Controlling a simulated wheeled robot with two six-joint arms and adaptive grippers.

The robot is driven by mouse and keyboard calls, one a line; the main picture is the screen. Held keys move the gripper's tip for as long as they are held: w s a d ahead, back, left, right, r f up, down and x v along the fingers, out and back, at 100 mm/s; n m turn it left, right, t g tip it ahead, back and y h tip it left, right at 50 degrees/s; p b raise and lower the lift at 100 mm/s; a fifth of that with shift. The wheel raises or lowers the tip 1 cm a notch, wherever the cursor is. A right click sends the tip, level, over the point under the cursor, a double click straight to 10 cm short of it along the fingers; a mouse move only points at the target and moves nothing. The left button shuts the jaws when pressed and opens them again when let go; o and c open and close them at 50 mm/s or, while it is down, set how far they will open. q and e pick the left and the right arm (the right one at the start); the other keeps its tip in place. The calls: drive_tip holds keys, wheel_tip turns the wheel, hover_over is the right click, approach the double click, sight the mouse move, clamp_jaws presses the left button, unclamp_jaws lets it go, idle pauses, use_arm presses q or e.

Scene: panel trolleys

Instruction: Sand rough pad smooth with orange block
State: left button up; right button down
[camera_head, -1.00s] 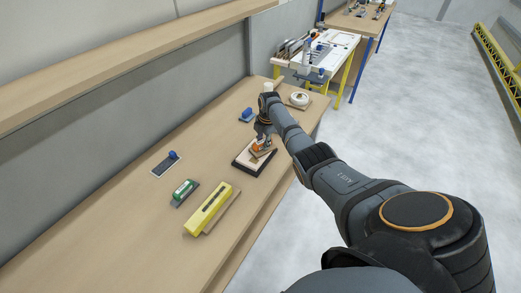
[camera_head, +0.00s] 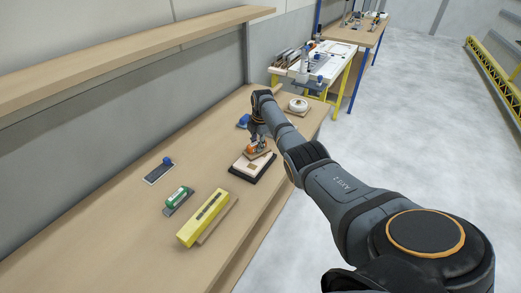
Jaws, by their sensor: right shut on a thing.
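My right gripper (camera_head: 257,137) comes in from the right and is shut on the orange block (camera_head: 254,147). The block is at the far part of the rough pad, a pale board with a dark edge (camera_head: 240,176) on the bench. The gripper partly hides the block, and I cannot tell whether the block presses on the pad's surface. The near part of the pad is bare and shows a small tan patch. My left gripper is not in view.
On the wooden bench (camera_head: 110,235) lie a yellow block tool (camera_head: 203,217), a green-handled tool (camera_head: 178,199), a blue-knobbed plate (camera_head: 158,171) and a blue item (camera_head: 243,121). A white roll (camera_head: 298,104) stands beyond. A shelf (camera_head: 110,65) overhangs the back.

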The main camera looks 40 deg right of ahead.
sight(251, 146)
drive_tip(key=shift+w+a+f+b, duration=0.25)
drive_tip(key=shift+w+b, duration=0.15)
drive_tip(key=shift+b, duration=0.3)
drive_tip(key=shift+w+r, duration=0.15)
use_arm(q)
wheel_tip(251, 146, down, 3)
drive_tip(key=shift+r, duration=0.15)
use_arm(e)
drive_tip(key=shift+a+r, duration=0.1)
drive_tip(key=shift+r, duration=0.05)
drive_tip(key=a+p, duration=0.1)
drive_tip(key=p, duration=0.1)
drive_tip(key=s+a+p, duration=0.1)
drive_tip(key=p, duration=0.2)
drive_tip(key=shift+a+r, duration=0.15)
drive_tip(key=shift+a, duration=0.1)
drive_tip(key=a+p, duration=0.1)
drive_tip(key=p, duration=0.1)
drive_tip(key=s+a+p, duration=0.1)
drive_tip(key=p, duration=0.1)
drive_tip(key=a+p, duration=0.2)
drive_tip(key=shift+s, duration=0.25)
drive_tip(key=shift+s+a+p, duration=0.15)
drive_tip(key=shift+a+p, duration=0.2)
drive_tip(key=shift+p, duration=0.05)
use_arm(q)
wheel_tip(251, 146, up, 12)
